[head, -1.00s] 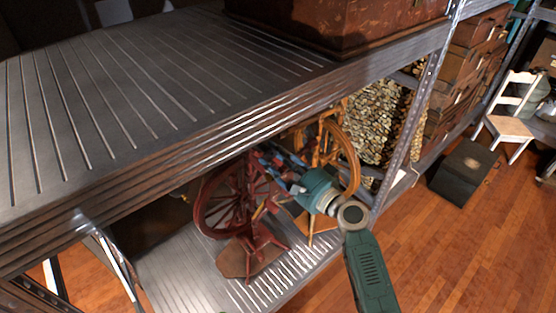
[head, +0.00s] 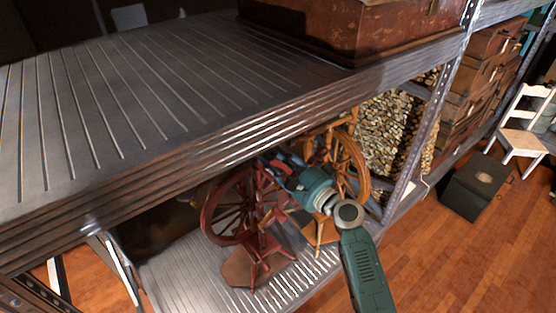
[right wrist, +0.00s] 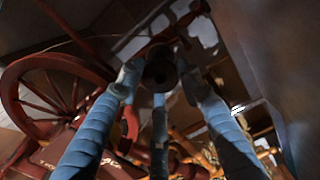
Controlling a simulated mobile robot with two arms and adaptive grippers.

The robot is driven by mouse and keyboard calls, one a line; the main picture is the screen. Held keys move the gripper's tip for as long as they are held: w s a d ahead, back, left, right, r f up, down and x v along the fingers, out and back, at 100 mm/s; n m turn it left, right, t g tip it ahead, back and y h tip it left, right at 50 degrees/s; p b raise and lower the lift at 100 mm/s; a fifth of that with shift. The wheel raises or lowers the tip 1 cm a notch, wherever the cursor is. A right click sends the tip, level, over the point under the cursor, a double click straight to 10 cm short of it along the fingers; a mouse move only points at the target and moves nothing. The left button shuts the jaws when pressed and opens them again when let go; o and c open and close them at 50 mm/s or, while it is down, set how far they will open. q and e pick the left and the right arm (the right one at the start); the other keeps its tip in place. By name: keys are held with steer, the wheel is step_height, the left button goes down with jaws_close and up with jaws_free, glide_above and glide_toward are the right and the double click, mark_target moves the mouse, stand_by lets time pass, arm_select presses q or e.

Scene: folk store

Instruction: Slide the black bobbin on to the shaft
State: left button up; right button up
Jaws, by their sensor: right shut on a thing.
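A red spinning wheel (head: 232,205) stands on the lower shelf in the head view. Its wheel rim also shows at the left of the right wrist view (right wrist: 52,62). My right gripper (head: 272,168) reaches in under the upper shelf, at the upper right part of the red wheel. In the right wrist view, its blue fingers are shut around a dark, round-ended thing, the black bobbin (right wrist: 160,68). The bobbin is too dark to show detail, and it is hidden in the head view. I cannot make out the shaft clearly, nor whether the bobbin touches it. My left gripper is out of view.
The upper shelf board (head: 150,120) hangs close over my right gripper. An orange-brown spinning wheel (head: 352,165) stands just right of it. A metal shelf post (head: 425,130) is farther right. A dark box (head: 477,190) and white chair (head: 525,130) stand on the wooden floor.

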steer(key=shift+x, duration=0.85)
steer(key=o, duration=0.9)
steer(key=shift+s, duration=0.1)
steer(key=shift+s+d, duration=0.25)
steer(key=v, duration=1.1)
steer(key=shift+s, duration=0.15)
